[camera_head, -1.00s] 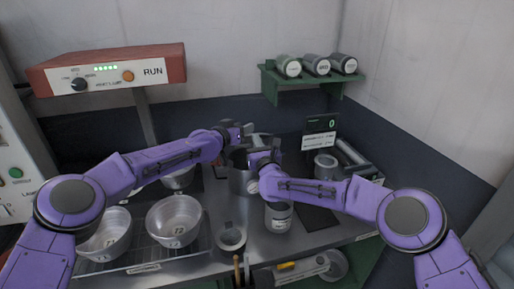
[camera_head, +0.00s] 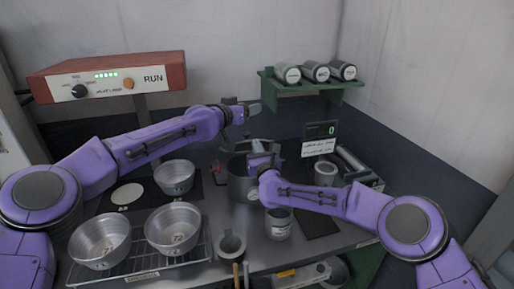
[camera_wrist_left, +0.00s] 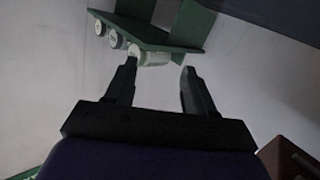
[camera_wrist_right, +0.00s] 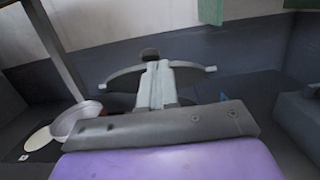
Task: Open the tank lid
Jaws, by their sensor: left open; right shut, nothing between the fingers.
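The grey metal tank (camera_head: 243,190), with a round gauge on its front, stands in the middle of the bench. Its top is partly hidden by my right gripper (camera_head: 258,149), which is shut and empty over the tank's right side. A grey curved part (camera_head: 268,144), perhaps the lid, shows behind that gripper. In the right wrist view a pale arc (camera_wrist_right: 120,75) with a dark knob stands just beyond the shut fingers; I cannot tell whether they touch. My left gripper (camera_head: 254,106) is open and empty, above and behind the tank; its spread fingers show in the left wrist view (camera_wrist_left: 157,88).
Two pans (camera_head: 172,229) sit on a wire rack at front left, and another pan (camera_head: 174,177) stands behind them. A labelled can (camera_head: 278,226) is right of the tank. A green shelf (camera_head: 312,88) holds canisters. A red control box (camera_head: 107,77) stands at the back left.

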